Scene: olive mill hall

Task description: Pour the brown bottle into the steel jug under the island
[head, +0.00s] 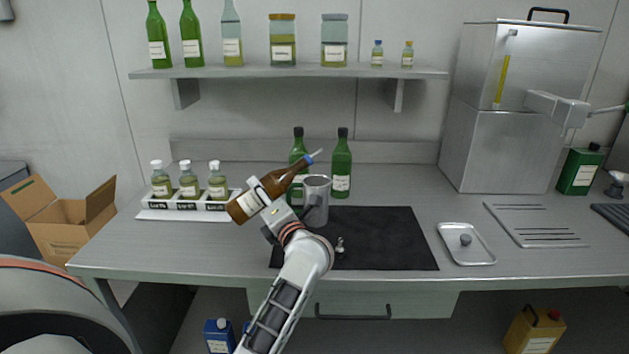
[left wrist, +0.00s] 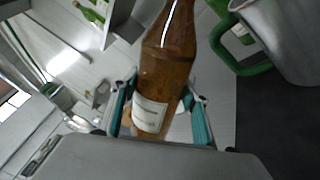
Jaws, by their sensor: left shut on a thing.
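The brown bottle (head: 273,182) is tilted, its neck up and to the right and a blue pourer at its tip. My left gripper (head: 265,205) is shut on its lower part near the white label. In the left wrist view the bottle (left wrist: 165,70) stands between the teal-edged fingers (left wrist: 160,115). The steel jug (head: 316,205) stands upright on the bench top, on a black mat (head: 385,240). The bottle's neck shows above and left of the jug's rim. The jug (left wrist: 285,35) is at upper right in the wrist view, beside a green loop. Its inside is hidden. My right gripper is out of view.
Green bottles (head: 341,170) stand behind the jug. A rack (head: 185,205) of small bottles is left. A small metal item (head: 340,246) lies on the mat. A tray (head: 467,258) and a steel tank (head: 490,140) are right. The shelf (head: 290,71) hangs above.

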